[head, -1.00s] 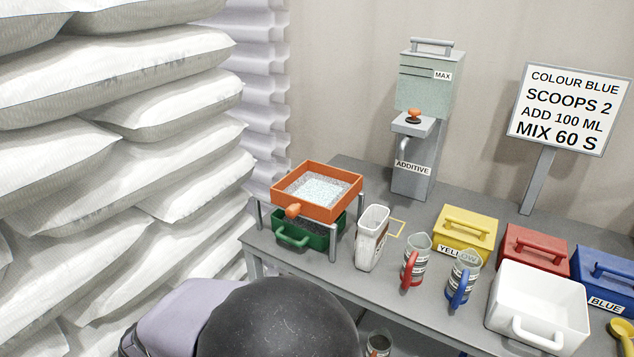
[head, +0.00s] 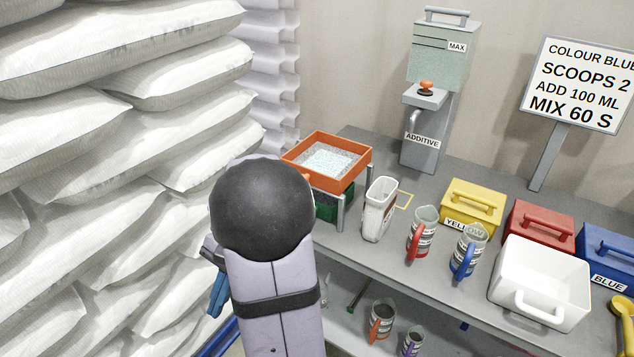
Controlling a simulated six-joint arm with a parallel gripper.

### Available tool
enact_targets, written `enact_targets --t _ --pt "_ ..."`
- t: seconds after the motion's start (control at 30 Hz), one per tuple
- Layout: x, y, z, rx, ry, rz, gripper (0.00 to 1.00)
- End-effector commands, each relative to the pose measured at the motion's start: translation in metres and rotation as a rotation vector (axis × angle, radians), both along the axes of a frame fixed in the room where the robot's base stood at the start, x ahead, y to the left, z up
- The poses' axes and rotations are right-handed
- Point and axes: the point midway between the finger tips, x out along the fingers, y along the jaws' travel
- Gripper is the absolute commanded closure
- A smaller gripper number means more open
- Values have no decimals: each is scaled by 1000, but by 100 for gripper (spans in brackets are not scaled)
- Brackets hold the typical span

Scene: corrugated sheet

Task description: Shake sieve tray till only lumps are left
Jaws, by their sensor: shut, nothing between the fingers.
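The orange sieve tray (head: 345,180) sits level on a metal stand at the bench's left end. Pale grainy material (head: 328,160) covers much of its mesh floor; I cannot tell powder from lumps. The green bin (head: 330,206) is under the tray, mostly hidden by my arm. My arm's black joint covers the tray's front left corner and most of its handle. My gripper (head: 216,298) shows only as blue fingers at the left of my arm, low in front of the sacks. It is shut and empty, apart from the tray.
A white container (head: 379,210) stands close right of the stand. A red-handled jug (head: 422,235), a blue-handled jug (head: 468,252) and a white tub (head: 540,284) follow along the bench. The additive dispenser (head: 428,110) stands behind. Stacked white sacks (head: 120,120) crowd the left side.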

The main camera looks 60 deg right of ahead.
Motion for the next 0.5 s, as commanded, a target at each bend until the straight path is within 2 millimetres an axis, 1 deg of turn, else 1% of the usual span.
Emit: enact_targets --t 0.03,0.07,0.1,0.17,0.2,0.27,0.3,0.37,0.4,0.47,0.5 --pt "4 -25 5 59 -1 -138 100" --pt "8 -38 9 95 -6 -213 100" --pt "10 -57 14 143 -13 -310 100" --pt "12 -86 22 217 -30 -453 100" --pt "12 -107 27 266 -45 -545 100" --pt "8 -139 36 341 -75 -678 100" --pt "3 -162 42 392 -98 -764 100" --pt "-8 -196 51 468 -138 -889 100" --pt "-17 -219 58 516 -168 -966 100" --pt "-34 -250 67 587 -216 -1071 100" --pt "-47 -270 73 630 -249 -1132 100"
